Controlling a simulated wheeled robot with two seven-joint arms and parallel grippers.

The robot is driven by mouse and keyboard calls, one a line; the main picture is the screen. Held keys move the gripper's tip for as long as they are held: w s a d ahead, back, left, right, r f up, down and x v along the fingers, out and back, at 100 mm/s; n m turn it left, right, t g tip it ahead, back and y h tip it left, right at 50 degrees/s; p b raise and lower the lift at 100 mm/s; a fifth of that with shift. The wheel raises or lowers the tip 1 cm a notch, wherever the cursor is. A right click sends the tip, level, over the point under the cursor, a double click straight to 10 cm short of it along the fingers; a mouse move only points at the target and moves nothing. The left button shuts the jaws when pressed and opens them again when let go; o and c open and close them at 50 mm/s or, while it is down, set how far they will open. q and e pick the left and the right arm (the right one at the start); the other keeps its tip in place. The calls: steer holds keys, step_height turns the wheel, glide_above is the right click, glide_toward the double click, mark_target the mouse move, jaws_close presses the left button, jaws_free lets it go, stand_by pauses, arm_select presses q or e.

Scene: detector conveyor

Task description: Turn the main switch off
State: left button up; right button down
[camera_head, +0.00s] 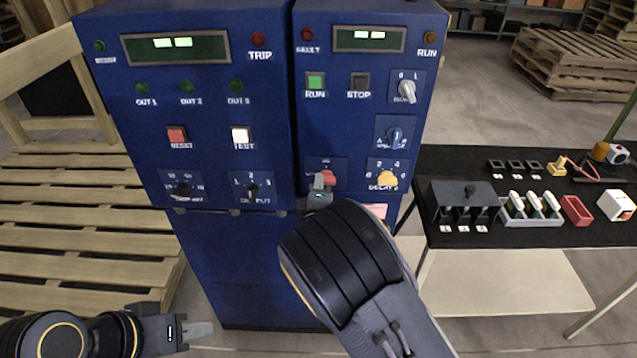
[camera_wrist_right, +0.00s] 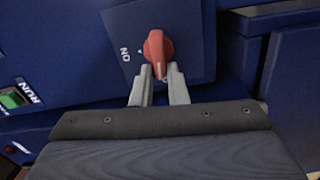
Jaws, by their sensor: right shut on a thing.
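The main switch is a red rotary knob (camera_head: 327,177) low on the right-hand blue cabinet, partly covered by my right gripper (camera_head: 320,188) in the head view. In the right wrist view the red knob (camera_wrist_right: 157,48) sits on a blue plate, with an ON label and a small mark to its left. The fingers of my right gripper (camera_wrist_right: 158,74) are on both sides of the knob's lower end and shut on it. My left gripper (camera_head: 198,331) is low at the left, away from the cabinets; whether its fingers are apart is unclear.
Other knobs surround the switch: a yellow one (camera_head: 387,180) to its right and a blue one (camera_head: 394,136) above right. A black table (camera_head: 470,165) with small parts stands at the right. Wooden pallets (camera_head: 75,225) lie at the left.

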steer(key=shift+f+n, duration=0.15)
steer(key=shift+n, duration=0.45)
steer(key=c, duration=1.4)
jaws_free()
steer(key=shift+c, duration=0.2)
steer(key=s+b, duration=0.1)
steer(key=s, duration=0.7)
steer(key=shift+w, duration=0.1)
